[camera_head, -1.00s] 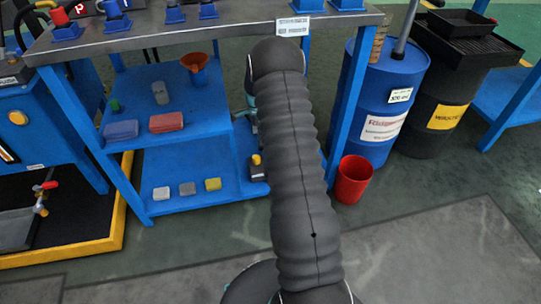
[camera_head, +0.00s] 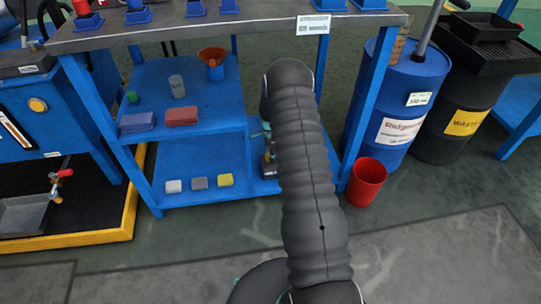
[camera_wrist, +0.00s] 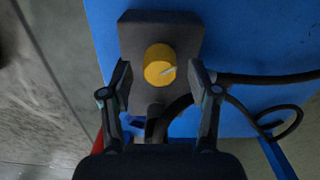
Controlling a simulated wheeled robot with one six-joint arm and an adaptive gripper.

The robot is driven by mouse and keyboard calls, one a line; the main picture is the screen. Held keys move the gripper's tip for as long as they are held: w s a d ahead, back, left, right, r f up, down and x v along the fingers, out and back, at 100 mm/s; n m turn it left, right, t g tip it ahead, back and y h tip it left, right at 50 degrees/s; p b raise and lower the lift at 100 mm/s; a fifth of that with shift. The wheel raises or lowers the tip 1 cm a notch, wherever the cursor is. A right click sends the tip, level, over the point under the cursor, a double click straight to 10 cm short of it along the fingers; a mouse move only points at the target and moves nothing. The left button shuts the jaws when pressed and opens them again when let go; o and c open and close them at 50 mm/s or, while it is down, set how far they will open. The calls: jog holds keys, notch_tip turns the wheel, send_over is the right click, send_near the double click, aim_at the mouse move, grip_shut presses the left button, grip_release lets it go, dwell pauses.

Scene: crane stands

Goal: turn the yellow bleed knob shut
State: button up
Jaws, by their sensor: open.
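The yellow bleed knob (camera_wrist: 159,65) shows in the wrist view, round with a pale pointer mark slanting to the upper right. It sits on a dark grey block (camera_wrist: 187,33) on a blue surface. My gripper (camera_wrist: 161,76) is open, one finger on each side of the knob's lower part, with gaps between the fingers and the knob. I cannot tell how far above the knob the fingertips are. In the head view my arm covers most of the block, and the knob and gripper cannot be made out clearly there.
A black hose (camera_wrist: 260,78) runs right from the block and loops. In the head view, the blue shelf (camera_head: 205,155) holds several small blocks. A red bucket (camera_head: 367,181) and a blue drum (camera_head: 398,105) stand to its right. Grey floor in front is clear.

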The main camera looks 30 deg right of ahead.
jog(key=shift+f, duration=0.55)
jog(key=c, duration=1.1)
jog(key=shift+c, duration=0.2)
